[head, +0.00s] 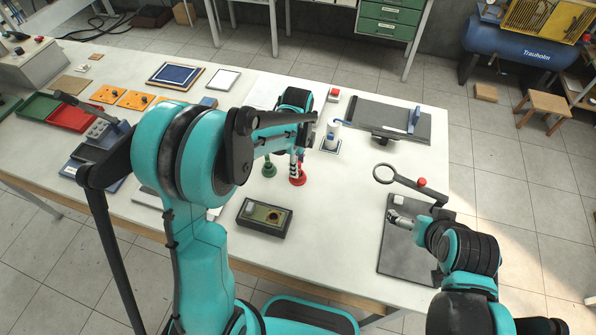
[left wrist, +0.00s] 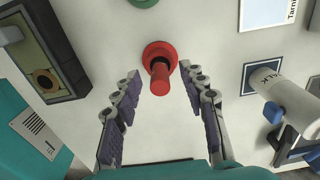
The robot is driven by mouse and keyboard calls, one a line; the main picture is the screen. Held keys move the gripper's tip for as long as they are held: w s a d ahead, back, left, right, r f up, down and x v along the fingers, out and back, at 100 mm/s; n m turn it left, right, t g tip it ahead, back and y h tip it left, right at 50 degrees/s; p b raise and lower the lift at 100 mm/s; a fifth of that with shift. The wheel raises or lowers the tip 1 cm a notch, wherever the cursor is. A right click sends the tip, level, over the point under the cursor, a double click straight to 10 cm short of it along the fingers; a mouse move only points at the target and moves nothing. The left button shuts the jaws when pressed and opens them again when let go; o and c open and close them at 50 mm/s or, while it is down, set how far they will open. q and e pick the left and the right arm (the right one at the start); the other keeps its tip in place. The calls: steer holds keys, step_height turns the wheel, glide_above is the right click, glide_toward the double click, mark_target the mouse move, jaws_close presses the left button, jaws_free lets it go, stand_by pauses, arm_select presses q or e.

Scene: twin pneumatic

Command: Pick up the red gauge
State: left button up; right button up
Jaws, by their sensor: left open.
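The red gauge (head: 298,178) stands on the white table with its wide round base down, partly hidden by my left gripper in the head view. In the left wrist view the red gauge (left wrist: 161,62) has a round base and a stem pointing toward the camera. My left gripper (head: 295,163) is over it, fingers pointing down. In the left wrist view the left gripper (left wrist: 160,78) is open, one finger on each side of the gauge's stem, with visible gaps. My right gripper (head: 400,217) is over a dark plate at the right; its finger opening is too small to tell.
A green gauge (head: 269,169) stands close to the left. A dark box with a dial (head: 264,217) lies in front. A white cylinder (head: 332,132) stands behind to the right. A dark plate (head: 400,262) and a ring-ended tool (head: 405,181) are at the right.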

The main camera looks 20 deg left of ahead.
arm_select(q)
jaws_close()
steer(key=shift+r, duration=0.1)
steer(key=shift+r, duration=0.65)
step_height(320, 180, up, 3)
steer(key=shift+f+p, duration=0.1)
steer(key=shift+p, duration=0.55)
steer(key=s+d+r+p, duration=0.2)
steer(key=s+d+r, duration=0.3)
steer(key=d, duration=0.5)
steer(key=shift+s+d+r, duration=0.15)
steer(key=shift+d+r, duration=0.05)
steer(key=shift+r, duration=0.7)
